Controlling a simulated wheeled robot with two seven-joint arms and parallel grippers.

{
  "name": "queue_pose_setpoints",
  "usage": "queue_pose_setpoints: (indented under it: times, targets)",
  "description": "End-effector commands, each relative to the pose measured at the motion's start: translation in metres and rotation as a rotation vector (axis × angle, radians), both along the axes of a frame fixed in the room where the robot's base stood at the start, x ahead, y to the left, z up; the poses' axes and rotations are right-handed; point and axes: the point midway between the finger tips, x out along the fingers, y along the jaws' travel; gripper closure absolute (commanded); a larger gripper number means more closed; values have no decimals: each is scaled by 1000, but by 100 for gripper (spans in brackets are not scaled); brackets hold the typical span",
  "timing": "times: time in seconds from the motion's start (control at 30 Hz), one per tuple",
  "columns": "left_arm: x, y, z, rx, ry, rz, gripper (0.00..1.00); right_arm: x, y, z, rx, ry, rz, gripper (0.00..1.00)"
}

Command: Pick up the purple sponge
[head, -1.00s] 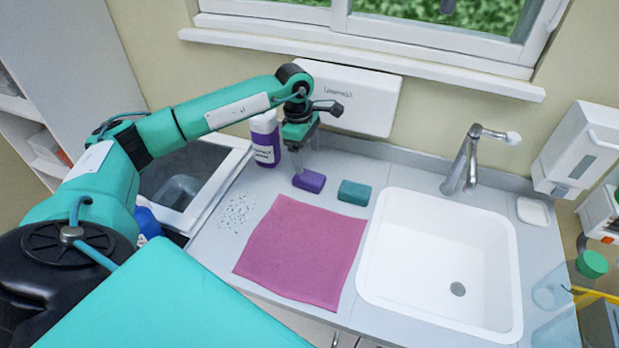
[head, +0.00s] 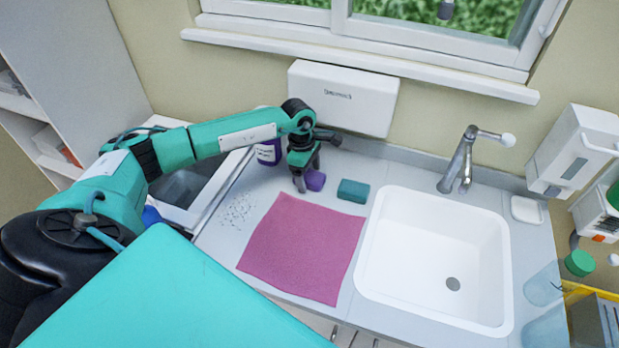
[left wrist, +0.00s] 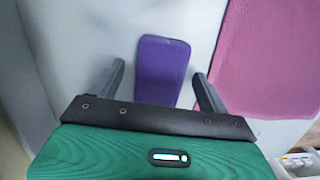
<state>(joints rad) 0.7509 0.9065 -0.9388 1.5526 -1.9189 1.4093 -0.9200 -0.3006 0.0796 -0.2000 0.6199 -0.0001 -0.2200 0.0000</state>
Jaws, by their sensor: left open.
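The purple sponge (head: 316,180) lies on the grey counter, just behind the pink cloth (head: 302,247) and left of a teal sponge (head: 353,190). My left gripper (head: 308,181) is down at the purple sponge and partly hides it in the head view. In the left wrist view, the purple sponge (left wrist: 162,70) shows between and beyond the two spread fingers of my left gripper (left wrist: 160,82), with a gap on each side. The gripper is open and holds nothing. My right gripper is not in view.
A white sink (head: 437,255) with a tap (head: 460,160) is to the right. A purple-labelled bottle (head: 268,150) stands behind the left arm. Dark specks (head: 238,210) lie left of the cloth. A white wall box (head: 342,97) is behind.

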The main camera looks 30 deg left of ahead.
Motion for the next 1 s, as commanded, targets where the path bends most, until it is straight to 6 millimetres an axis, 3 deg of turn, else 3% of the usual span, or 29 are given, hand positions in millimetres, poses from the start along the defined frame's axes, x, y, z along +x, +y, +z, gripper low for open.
queue_pose_setpoints:
  times: [0.97,1.0]
  targets:
    - [0,0,-4,0,0,0,22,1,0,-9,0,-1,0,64]
    - [0,0,-4,0,0,0,26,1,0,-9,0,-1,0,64]
